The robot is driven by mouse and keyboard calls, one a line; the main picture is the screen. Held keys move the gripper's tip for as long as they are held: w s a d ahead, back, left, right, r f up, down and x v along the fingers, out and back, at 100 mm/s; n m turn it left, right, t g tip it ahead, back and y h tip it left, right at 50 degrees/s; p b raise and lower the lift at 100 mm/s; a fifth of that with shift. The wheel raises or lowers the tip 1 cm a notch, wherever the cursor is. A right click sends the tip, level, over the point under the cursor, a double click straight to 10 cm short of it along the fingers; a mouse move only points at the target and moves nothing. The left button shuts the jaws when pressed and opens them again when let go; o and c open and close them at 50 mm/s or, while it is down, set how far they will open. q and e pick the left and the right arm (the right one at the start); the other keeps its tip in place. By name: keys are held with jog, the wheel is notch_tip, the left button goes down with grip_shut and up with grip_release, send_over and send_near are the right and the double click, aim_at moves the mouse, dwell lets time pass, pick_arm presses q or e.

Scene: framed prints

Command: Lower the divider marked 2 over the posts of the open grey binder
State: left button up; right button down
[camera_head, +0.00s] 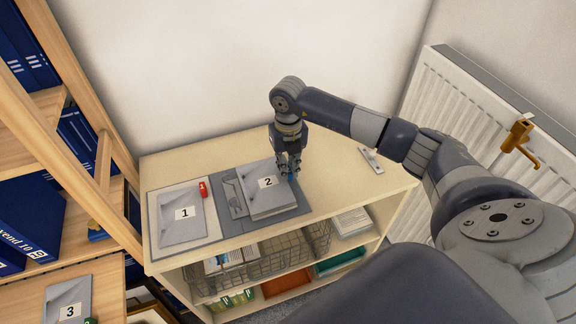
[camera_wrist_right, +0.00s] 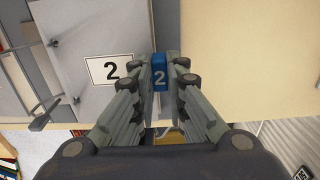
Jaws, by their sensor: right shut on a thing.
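The grey divider marked 2 (camera_head: 270,202) lies flat over the right part of the open grey binder (camera_head: 224,208) on top of the low cabinet. My right gripper (camera_head: 289,172) is at its right edge, shut on its blue tab (camera_wrist_right: 159,76). In the right wrist view the divider (camera_wrist_right: 105,38) spreads to the left of the fingers. Small dark posts (camera_wrist_right: 53,43) show along its left edge, beside the binder's metal lever (camera_wrist_right: 40,122). I cannot tell whether the posts pass through its holes or how high it is. My left gripper is out of view.
A divider marked 1 (camera_head: 183,216) with a red tab lies left of the binder. A divider marked 3 (camera_head: 68,300) lies on the lower-left surface. The cabinet top (camera_head: 338,186) is mostly clear right of the binder, except a small metal piece (camera_head: 370,159).

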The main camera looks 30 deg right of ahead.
jog(key=shift+f, duration=0.3)
jog(key=c, duration=1.5)
grip_release()
jog(key=shift+c, duration=0.2)
jog(key=shift+r+p, duration=2.25)
jog(key=shift+r, duration=1.3)
